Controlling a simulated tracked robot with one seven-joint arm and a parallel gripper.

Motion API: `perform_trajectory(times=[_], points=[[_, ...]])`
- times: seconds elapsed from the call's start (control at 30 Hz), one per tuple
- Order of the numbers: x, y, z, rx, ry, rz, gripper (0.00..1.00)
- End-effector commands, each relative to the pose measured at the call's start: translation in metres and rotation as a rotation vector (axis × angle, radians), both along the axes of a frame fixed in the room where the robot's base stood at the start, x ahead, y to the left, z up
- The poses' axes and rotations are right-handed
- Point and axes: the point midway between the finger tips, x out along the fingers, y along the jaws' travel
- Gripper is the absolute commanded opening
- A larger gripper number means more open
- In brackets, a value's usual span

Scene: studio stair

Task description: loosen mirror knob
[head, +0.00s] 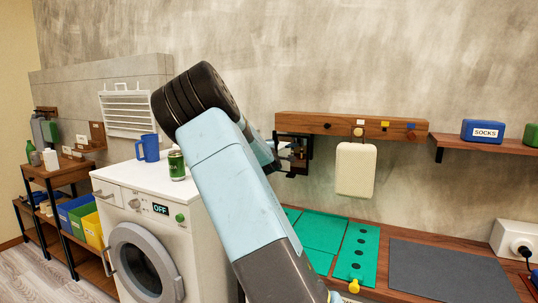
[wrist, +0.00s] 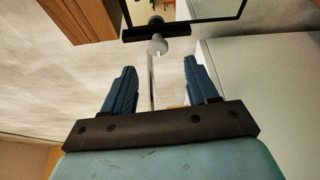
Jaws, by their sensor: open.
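The mirror (wrist: 198,9) has a black frame and shows at the top of the wrist view. A pale rounded knob (wrist: 158,45) sits below its dark bracket, on a thin light rod. My gripper (wrist: 159,66) has two blue fingers spread apart, with nothing held between them. The knob appears just beyond the fingertips, roughly centred between them; the exact distance is unclear. In the head view the black-framed mirror (head: 304,140) is on the wall behind my arm and partly covered by it.
A counter with a grey mat (head: 445,271) lies below right.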

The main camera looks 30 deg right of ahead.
Motion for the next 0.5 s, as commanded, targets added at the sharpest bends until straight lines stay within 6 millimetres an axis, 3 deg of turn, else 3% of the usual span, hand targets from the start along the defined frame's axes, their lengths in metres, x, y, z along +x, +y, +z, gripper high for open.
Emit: perform_trajectory(times=[0.23, 0.5], points=[[-0.033, 0.020, 0.000, 0.003, -0.001, 0.002, 0.58], [-0.051, 0.030, 0.001, 0.001, 0.000, 0.001, 0.58]])
